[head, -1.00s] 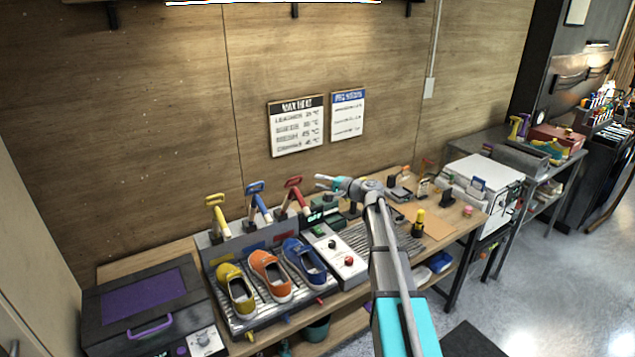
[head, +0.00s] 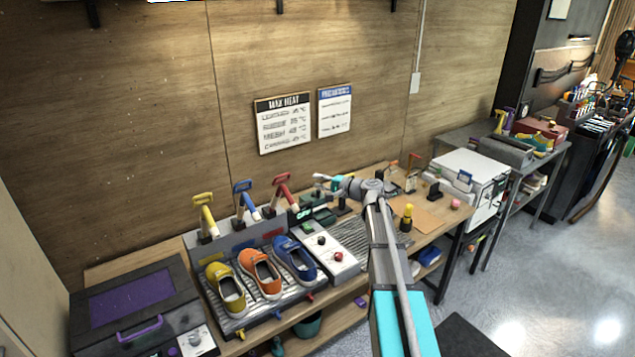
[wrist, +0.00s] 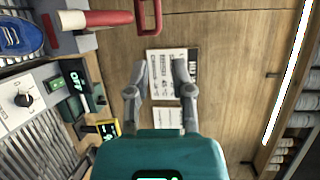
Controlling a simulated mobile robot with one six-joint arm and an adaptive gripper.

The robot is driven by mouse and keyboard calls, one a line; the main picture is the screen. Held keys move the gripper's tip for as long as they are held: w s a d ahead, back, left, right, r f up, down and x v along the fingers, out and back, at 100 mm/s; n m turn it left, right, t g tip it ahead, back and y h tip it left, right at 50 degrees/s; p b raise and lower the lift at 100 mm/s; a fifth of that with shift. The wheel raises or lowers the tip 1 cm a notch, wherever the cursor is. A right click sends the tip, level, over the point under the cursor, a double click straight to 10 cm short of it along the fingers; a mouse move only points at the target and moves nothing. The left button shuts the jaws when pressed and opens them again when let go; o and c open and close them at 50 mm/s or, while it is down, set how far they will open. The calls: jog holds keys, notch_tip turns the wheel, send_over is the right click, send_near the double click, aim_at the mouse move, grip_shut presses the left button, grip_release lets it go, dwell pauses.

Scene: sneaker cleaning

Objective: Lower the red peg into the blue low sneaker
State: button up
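The red peg (head: 284,191) stands in the grey rack behind the sneakers, its red loop handle up. In the wrist view the red peg (wrist: 108,18) lies at the top left, with its handle above my fingers. The blue low sneaker (head: 296,260) is the rightmost of three on the ribbed tray. Part of the blue low sneaker shows in the wrist view (wrist: 20,36). My gripper (head: 318,183) is right of the red peg's handle, apart from it. In the wrist view my gripper (wrist: 160,68) is open, with nothing between its fingers.
Yellow (head: 204,215) and blue (head: 244,203) pegs stand left of the red one. An orange sneaker (head: 261,273) and a yellow sneaker (head: 228,288) share the tray. A white control box (head: 334,262) sits right of the tray. The wooden wall (head: 130,120) is close behind.

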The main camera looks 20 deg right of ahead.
dwell(0.3)
jog(key=c, duration=0.4)
jog(key=shift+w+a, duration=0.1)
jog(key=shift+a, duration=0.05)
grip_shut()
jog(key=w+a+r+n+t+h+p, duration=0.1)
jog(key=w+a+r+n+h+p, duration=0.1)
jog(key=n, duration=0.5)
jog(key=w+a+r+n+t+h+p, duration=0.1)
jog(key=a+r+n+h+p, duration=0.1)
jog(key=n, duration=0.5)
jog(key=a+h+p, duration=0.1)
jog(key=a+h, duration=0.1)
jog(key=a, duration=0.1)
jog(key=shift+w+a+t, duration=0.2)
jog(key=shift+w+t, duration=0.1)
jog(key=shift+w, duration=0.1)
